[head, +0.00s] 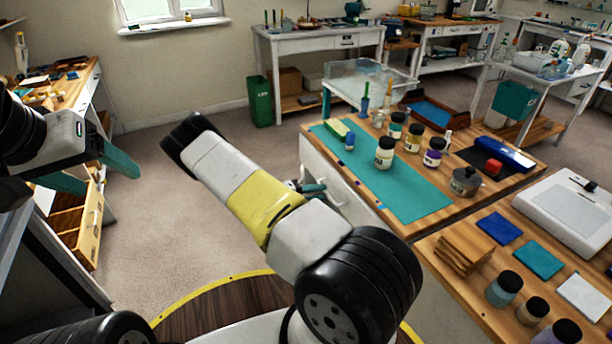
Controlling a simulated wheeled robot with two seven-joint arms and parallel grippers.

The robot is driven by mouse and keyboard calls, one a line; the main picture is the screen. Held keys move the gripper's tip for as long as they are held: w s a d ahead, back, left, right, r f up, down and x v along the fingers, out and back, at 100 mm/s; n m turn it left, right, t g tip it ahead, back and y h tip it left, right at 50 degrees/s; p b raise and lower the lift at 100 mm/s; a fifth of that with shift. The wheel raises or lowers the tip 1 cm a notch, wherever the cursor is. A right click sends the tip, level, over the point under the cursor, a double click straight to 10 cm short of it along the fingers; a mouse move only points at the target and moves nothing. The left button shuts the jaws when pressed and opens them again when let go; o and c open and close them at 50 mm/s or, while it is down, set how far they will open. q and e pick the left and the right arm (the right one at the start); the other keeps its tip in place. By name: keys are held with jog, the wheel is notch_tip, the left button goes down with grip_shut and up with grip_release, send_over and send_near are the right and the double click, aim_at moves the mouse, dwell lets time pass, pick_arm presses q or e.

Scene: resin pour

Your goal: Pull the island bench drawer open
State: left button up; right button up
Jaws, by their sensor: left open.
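The island bench (448,222) has a wooden top with a teal mat (415,197) on it. Its pale left side (322,158) shows only in part, because my right arm crosses in front of it. No island drawer front can be made out clearly.
A side bench (88,92) at the left has an open wooden drawer (88,232) near my left gripper. Jars, including a white one (385,153), stand on the island top. A green bin (259,101) stands by the back wall. The floor between the benches is clear.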

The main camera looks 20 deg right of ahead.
aim_at(326, 192)
jog(key=shift+x, duration=1.8)
jog(key=shift+c, duration=0.2)
grip_shut()
